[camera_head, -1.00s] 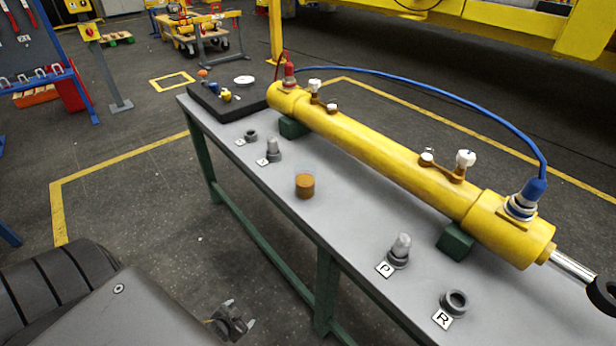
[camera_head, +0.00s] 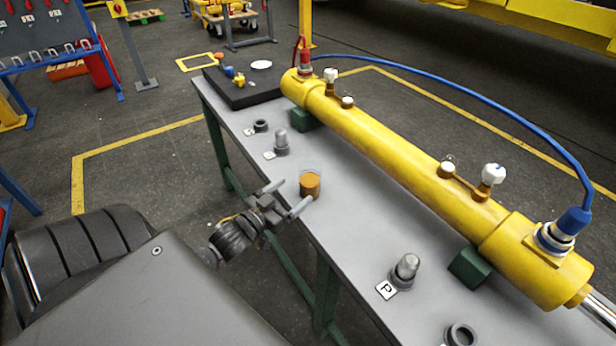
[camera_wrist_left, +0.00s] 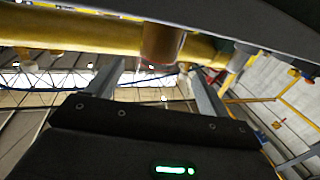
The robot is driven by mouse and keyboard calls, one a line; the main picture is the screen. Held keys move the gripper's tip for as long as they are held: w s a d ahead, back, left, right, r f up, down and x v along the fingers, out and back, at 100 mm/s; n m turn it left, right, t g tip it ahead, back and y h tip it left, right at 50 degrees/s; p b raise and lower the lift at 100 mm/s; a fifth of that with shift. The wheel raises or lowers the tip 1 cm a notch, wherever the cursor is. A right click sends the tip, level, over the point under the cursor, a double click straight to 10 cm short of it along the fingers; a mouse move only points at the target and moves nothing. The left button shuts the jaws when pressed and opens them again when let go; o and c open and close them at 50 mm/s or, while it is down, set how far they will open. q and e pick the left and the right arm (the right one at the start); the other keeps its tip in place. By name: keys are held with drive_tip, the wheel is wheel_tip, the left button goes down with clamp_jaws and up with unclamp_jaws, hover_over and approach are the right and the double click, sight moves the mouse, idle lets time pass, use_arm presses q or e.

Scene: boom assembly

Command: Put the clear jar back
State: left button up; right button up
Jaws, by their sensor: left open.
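The clear jar (camera_head: 310,184), with amber-brown contents, stands upright on the grey bench near its front edge. My left gripper (camera_head: 292,195) is open and empty at the bench's front edge, with its fingers pointing toward the jar. In the left wrist view, the jar (camera_wrist_left: 162,45) shows ahead, in line with the gap between the two spread fingers (camera_wrist_left: 155,85). Whether a fingertip touches the jar I cannot tell. My right gripper is not in view.
A yellow cylinder (camera_head: 400,165) with a blue hose (camera_head: 480,110) lies along the bench (camera_head: 350,235) behind the jar. A black tray (camera_head: 252,98) with small parts and a white disc (camera_head: 261,65) is at the far end. Capped fittings (camera_head: 281,143) (camera_head: 405,268) stand on either side.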

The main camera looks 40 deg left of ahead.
sight(302, 185)
use_arm(q)
drive_tip(key=w, duration=0.3)
drive_tip(key=shift+w+d, duration=0.15)
drive_tip(key=shift+w+f, duration=0.1)
drive_tip(key=shift+w, duration=0.45)
drive_tip(key=shift+w+d+p, duration=0.2)
drive_tip(key=shift+w+p, duration=0.35)
drive_tip(key=shift+w, duration=1.75)
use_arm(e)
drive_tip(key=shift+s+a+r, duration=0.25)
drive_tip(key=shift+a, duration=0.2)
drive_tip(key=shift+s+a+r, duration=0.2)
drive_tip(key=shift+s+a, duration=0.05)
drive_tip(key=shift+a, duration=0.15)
use_arm(q)
drive_tip(key=shift+c, duration=0.4)
drive_tip(key=c, duration=1.2)
drive_tip(key=shift+o, duration=0.2)
